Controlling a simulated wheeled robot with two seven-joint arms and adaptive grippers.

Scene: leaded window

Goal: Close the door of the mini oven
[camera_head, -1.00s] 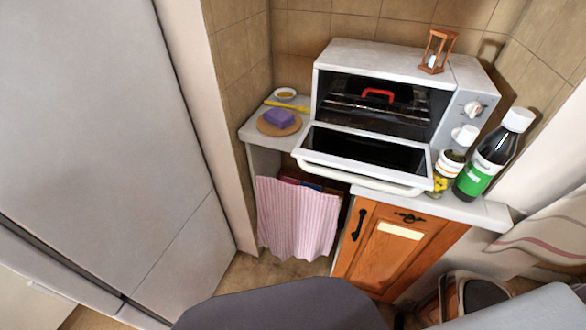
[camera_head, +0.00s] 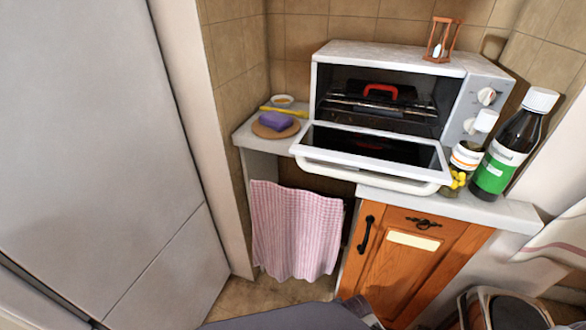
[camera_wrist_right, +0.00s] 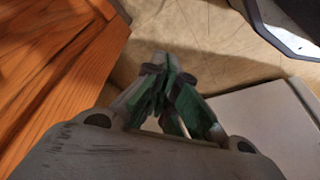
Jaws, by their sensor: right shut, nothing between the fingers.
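The white mini oven (camera_head: 385,55) stands on a light counter against the tiled wall. Its door (camera_head: 370,150) is open, folded down toward me, with a white handle bar (camera_head: 370,178) along its front edge. A dark cavity with a wire rack and a red-handled item (camera_head: 380,90) shows behind it. My right gripper (camera_wrist_right: 163,66) shows in the right wrist view, shut and empty, above the floor and beside an orange wooden surface. It touches nothing that I can see, and the oven is not in that view. My left gripper is in neither view.
A dark bottle with a green label (camera_head: 503,155) and a small white-capped jar (camera_head: 472,150) stand close to the door's right side. An hourglass (camera_head: 440,40) stands on the oven. A purple sponge (camera_head: 276,121) lies left. A wooden cabinet (camera_head: 405,265) is below.

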